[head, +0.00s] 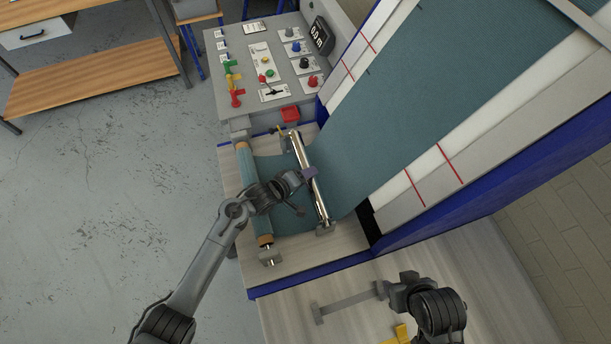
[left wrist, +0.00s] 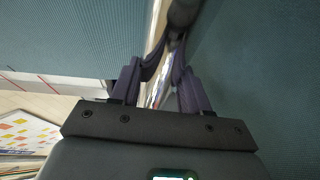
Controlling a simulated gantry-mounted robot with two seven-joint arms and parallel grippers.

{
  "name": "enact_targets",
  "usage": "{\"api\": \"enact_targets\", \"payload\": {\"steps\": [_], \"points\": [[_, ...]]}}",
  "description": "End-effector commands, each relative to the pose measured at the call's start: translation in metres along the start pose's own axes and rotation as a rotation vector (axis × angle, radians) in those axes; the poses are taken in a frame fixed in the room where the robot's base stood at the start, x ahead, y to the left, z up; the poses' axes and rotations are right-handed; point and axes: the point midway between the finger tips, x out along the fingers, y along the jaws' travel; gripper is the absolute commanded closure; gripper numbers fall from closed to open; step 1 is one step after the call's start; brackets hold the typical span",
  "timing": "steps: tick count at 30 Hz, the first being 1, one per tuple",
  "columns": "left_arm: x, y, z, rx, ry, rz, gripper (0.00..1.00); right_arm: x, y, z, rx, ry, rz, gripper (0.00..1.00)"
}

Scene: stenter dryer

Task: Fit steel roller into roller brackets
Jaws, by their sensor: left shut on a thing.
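The steel roller (head: 317,190) is a shiny bar lying across the teal cloth, lengthwise between the two roller brackets. The far bracket (head: 281,131) is by the control panel and the near bracket (head: 325,229) is at the cloth's near edge. The roller's ends are close to both brackets; I cannot tell whether they are seated. My left gripper (head: 308,174) is shut on the roller near its middle. In the left wrist view its purple fingers (left wrist: 162,85) are on either side of the shiny roller (left wrist: 157,45). My right gripper (head: 382,290) is low at the right, its fingers unclear.
A cloth-wrapped roll (head: 252,190) lies left of the steel roller. A control panel (head: 268,65) with knobs and buttons stands beyond. A grey bar (head: 346,304) lies by my right gripper, near a yellow object (head: 400,334). A wooden bench (head: 90,80) is at far left.

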Motion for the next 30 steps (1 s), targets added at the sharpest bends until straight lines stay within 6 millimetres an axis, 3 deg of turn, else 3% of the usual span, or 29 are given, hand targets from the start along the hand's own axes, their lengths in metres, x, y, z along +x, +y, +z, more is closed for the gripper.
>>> {"api": "enact_targets", "payload": {"steps": [30], "points": [[-0.0001,0.0011,-0.0006,0.001,0.001,0.003,1.00,-0.0063,-0.0005,-0.0020,0.003,0.000,-0.002,0.57]]}}
